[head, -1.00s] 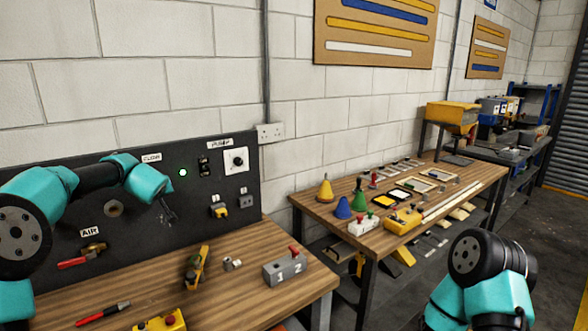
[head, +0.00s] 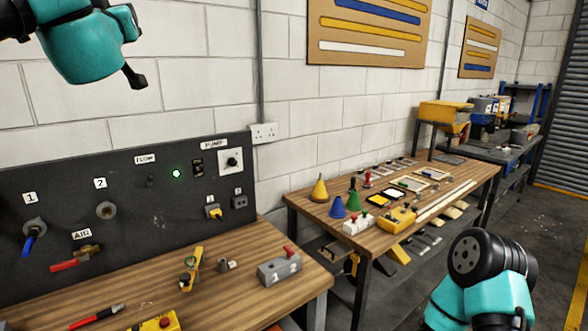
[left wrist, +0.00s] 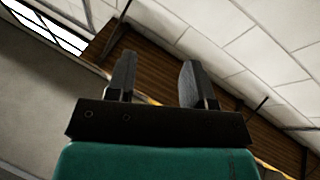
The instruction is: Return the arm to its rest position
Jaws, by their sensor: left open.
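My left arm is raised at the upper left of the head view, with its gripper (head: 134,76) high in front of the white block wall, above the dark panel. In the left wrist view the left gripper (left wrist: 155,82) has its two dark fingers spread apart with nothing between them. My right arm is at the lower right of the head view, and its gripper cannot be made out there.
The dark panel (head: 60,180) carries a blue-handled valve (head: 33,236), a red-handled air valve (head: 75,258) and a green light (head: 176,174). Air around the left gripper is clear.

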